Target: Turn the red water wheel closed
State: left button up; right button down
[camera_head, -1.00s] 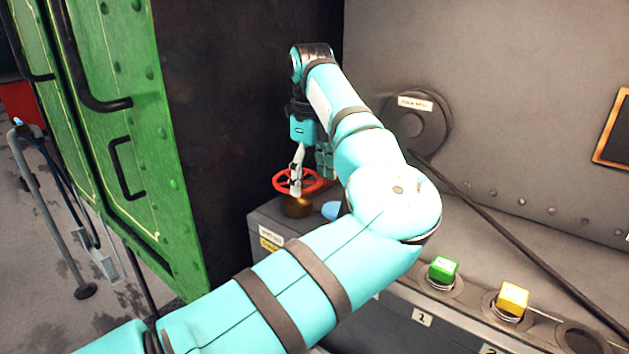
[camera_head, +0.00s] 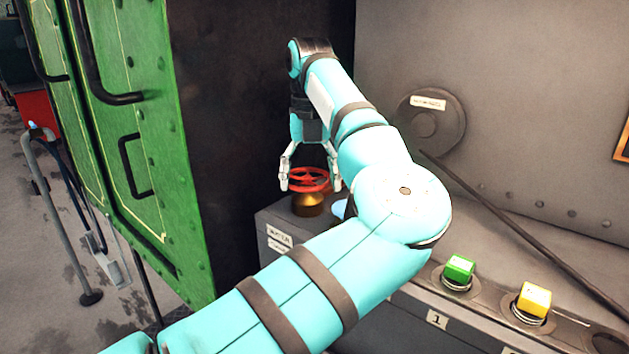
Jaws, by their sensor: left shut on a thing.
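The red water wheel (camera_head: 310,182) is a small spoked handwheel on a brass stem (camera_head: 308,204). It sits at the left end of the grey console. My left gripper (camera_head: 309,180) points down over it, one pale finger at its left side and the other at its right. The gripper is shut on the wheel's rim. The right finger is partly hidden behind my left arm, which crosses the middle of the picture. My right gripper is not in view.
A blue piece (camera_head: 339,209) shows beside the wheel, partly behind my arm. A green button (camera_head: 459,268) and a yellow button (camera_head: 534,299) stand on the console at right. A dark wall (camera_head: 240,110) is close behind, and a green riveted door (camera_head: 170,150) is at left.

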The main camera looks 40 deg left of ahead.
pick_arm(q)
jog(key=shift+a+r, duration=0.25)
jog(key=shift+c, duration=0.4)
jog(key=shift+s, duration=0.1)
jog(key=c, duration=0.6)
jog(key=shift+s+a+f, duration=0.1)
jog(key=shift+f, duration=0.05)
grip_shut()
jog(key=shift+o, duration=1.5)
grip_release()
jog(key=shift+f, duration=0.15)
jog(key=o, duration=1.5)
jog(key=shift+w, duration=0.2)
jog(key=shift+c, duration=0.2)
notch_tip(320, 180, up, 12)
jog(key=shift+w, duration=0.1)
